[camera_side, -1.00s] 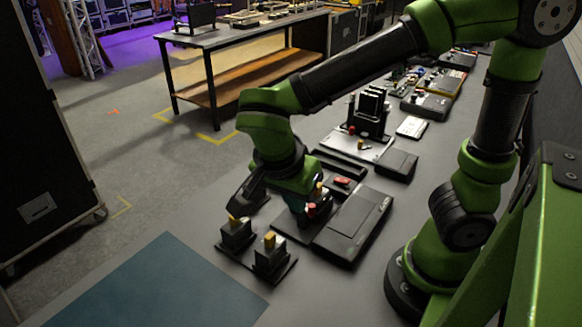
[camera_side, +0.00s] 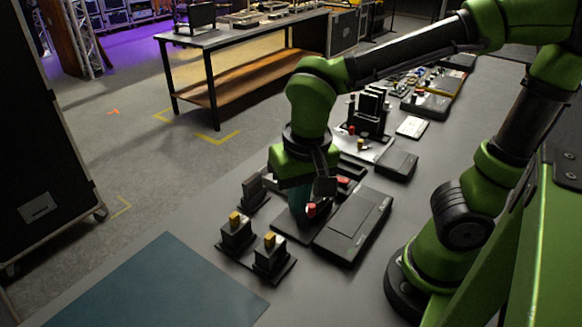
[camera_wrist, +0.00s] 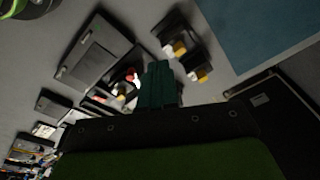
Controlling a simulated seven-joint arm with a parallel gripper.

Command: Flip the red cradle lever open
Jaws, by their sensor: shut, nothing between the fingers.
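My gripper (camera_side: 298,206) has teal fingers pointing down, shut and empty, over the left side of a low black unit. A red knob (camera_side: 311,209) is just right of the fingertips; I cannot tell whether they touch. A second red part (camera_side: 344,182) lies farther back, partly hidden by my wrist. I cannot tell which of the two is the cradle lever, or its angle. In the wrist view the shut fingers (camera_wrist: 158,84) are in the middle, with a small red part (camera_wrist: 130,77) close to their left.
A flat black box (camera_side: 354,224) sits right of the fingers. A black base with two yellow-topped blocks (camera_side: 270,253) stands in front, and a small black upright block (camera_side: 253,187) to the left. Blue mat (camera_side: 150,285) at front left is clear. Taller black equipment (camera_side: 369,112) stands behind.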

